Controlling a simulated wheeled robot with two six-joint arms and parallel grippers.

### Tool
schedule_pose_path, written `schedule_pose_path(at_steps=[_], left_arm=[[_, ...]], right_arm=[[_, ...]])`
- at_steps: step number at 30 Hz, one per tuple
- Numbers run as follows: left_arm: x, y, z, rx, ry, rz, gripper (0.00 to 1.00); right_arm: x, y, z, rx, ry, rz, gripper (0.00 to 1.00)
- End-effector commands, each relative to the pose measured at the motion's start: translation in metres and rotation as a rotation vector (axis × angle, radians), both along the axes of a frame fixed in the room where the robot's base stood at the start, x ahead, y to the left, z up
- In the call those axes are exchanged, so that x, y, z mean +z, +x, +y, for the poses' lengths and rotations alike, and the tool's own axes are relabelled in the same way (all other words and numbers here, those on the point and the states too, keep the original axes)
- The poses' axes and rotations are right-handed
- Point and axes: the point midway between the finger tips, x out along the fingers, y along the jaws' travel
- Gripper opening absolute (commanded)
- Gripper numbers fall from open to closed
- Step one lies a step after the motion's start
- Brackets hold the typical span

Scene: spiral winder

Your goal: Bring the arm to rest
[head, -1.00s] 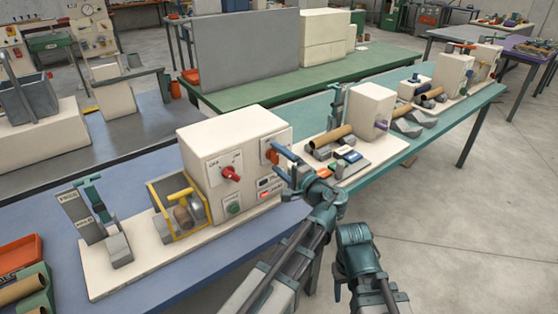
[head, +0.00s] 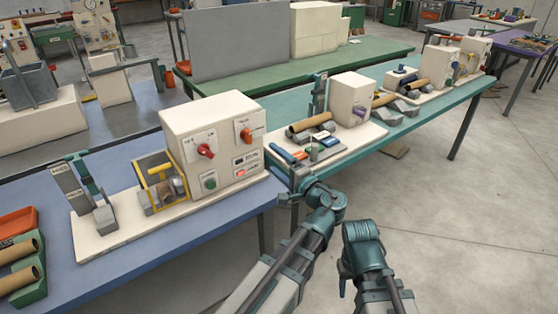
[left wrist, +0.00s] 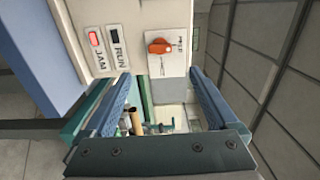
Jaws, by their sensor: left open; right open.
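My left gripper (head: 283,163) is in front of the right end of the white winder machine (head: 212,125). In the left wrist view its two blue fingers (left wrist: 162,80) are apart with nothing between them. The machine's orange knob (left wrist: 160,46) and red-lit JAM lamp (left wrist: 95,38) lie beyond the fingers, apart from them. In the head view the panel also has a red knob (head: 206,150) and a green button (head: 209,183). My right gripper (head: 343,288) hangs low by my right arm, mostly hidden; only a blue finger shows.
A yellow guard (head: 150,190) stands over a roller left of the machine. A second white machine (head: 350,98) with cardboard tubes (head: 307,122) stands on the teal bench behind my left gripper. A green crate with tubes (head: 30,293) is at the left. Floor at the right is clear.

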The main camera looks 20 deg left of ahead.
Motion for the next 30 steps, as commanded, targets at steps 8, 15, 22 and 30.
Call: schedule_pose_path(at_steps=[8,15,22,30], left_arm=[[-0.012,-0.004,0.009,0.022,-0.053,0.018,0.93],[-0.103,-0.044,0.046,0.187,-0.48,0.152,0.93],[-0.182,-0.093,0.032,0.338,-0.952,0.298,0.93],[-0.212,-0.123,-0.003,0.413,-1.284,0.398,0.93]], right_arm=[[0.0,0.0,0.0,0.0,0.0,0.0,0.5],[0.0,0.0,0.0,0.0,0.0,0.0,0.5],[0.0,0.0,0.0,0.0,0.0,0.0,0.5],[0.0,0.0,0.0,0.0,0.0,0.0,0.5]])
